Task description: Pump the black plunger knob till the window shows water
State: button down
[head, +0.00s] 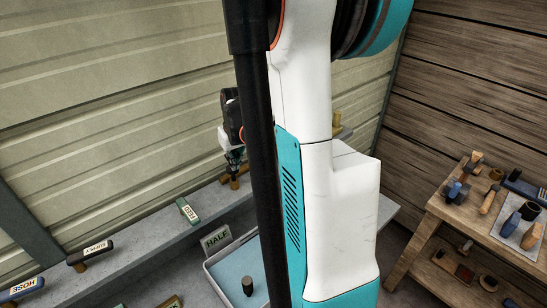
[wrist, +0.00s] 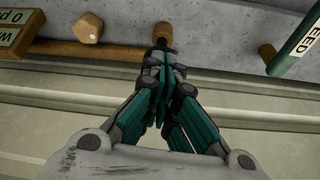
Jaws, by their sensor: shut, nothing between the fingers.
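My gripper (wrist: 160,75) is shut and empty in the wrist view, its fingertips beside or over a small brown post (wrist: 162,32) with a dark part near the tips. I cannot tell whether they touch. In the head view my gripper (head: 235,158) points down at a small brown piece on the grey ledge, partly hidden by my arm. A dark, round-topped knob (head: 248,286) stands in the blue-bottomed tray at the lower middle of the head view. I cannot tell which of these is the plunger knob. I cannot make out a water window in either view.
A green FEED handle (wrist: 296,42) lies right of my gripper in the wrist view. Handles marked SUPPLY (head: 90,252) and HOSE (head: 22,288) and a HALF sign (head: 216,239) stand along the ledge. A wooden bench (head: 470,215) with tools is at the right. My arm hides the middle.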

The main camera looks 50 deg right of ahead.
jog(key=shift+r+p, duration=1.65)
jog(key=shift+r, duration=0.85)
jog(key=shift+r, duration=0.1)
jog(key=v, duration=1.1)
jog(key=shift+r, duration=0.4)
jog(key=shift+s+a, duration=0.15)
